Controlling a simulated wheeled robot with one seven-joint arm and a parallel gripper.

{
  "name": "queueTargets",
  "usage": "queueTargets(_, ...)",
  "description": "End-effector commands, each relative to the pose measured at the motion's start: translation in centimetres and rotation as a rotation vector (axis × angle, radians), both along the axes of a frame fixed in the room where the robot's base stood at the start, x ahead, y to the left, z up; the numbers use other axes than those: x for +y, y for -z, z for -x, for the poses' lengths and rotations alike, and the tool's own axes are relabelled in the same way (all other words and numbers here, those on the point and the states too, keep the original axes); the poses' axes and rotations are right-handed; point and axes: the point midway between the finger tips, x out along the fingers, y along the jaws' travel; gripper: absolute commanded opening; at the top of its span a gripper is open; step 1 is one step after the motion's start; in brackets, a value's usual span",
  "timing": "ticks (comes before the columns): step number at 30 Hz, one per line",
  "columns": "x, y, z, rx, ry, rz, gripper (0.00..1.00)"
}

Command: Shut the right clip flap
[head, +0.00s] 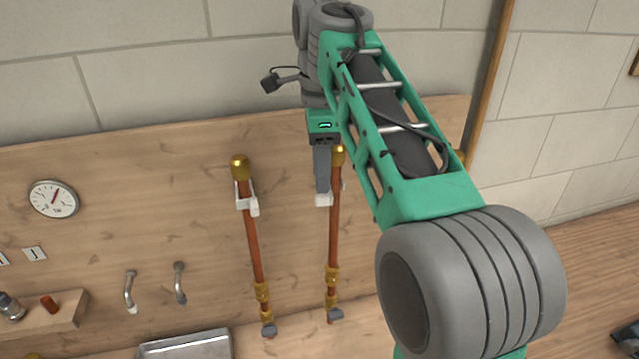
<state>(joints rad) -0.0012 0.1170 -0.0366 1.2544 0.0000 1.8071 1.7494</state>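The right clip (324,200) is a small white piece on the wooden board, at the right copper pipe (334,236). Only its lower part shows clearly; my gripper (322,187) covers much of it. I cannot tell whether its flap is open or shut. My gripper points down in front of the clip, its grey fingers seen as one narrow block. Their tips overlap the clip in the picture; I cannot tell whether they touch it. I cannot tell whether the fingers are apart.
A left white clip (247,201) sits at the left copper pipe (254,243). Both pipes have brass fittings. Bare board (150,190) lies left of the pipes.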

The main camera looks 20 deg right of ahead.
Motion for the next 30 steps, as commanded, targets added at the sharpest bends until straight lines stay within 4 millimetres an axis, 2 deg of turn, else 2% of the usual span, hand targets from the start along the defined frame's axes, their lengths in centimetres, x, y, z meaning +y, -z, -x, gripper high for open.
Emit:
queueTargets(1, 0.0, 1.1, 0.1, 0.004, 0.0, 0.0, 0.36)
queueTargets(6, 0.0, 3.6, 0.1, 0.002, -0.001, 0.0, 0.36)
queueTargets(9, 0.1, 4.2, 0.0, 0.001, -0.002, 0.0, 0.36)
queueTargets(16, 0.1, 4.4, 0.0, 0.0, -0.003, 0.0, 0.36)
queueTargets(27, 0.1, 4.3, 0.0, 0.0, -0.003, 0.0, 0.05)
queueTargets(30, 0.1, 4.3, 0.0, 0.0, -0.003, 0.0, 0.0)
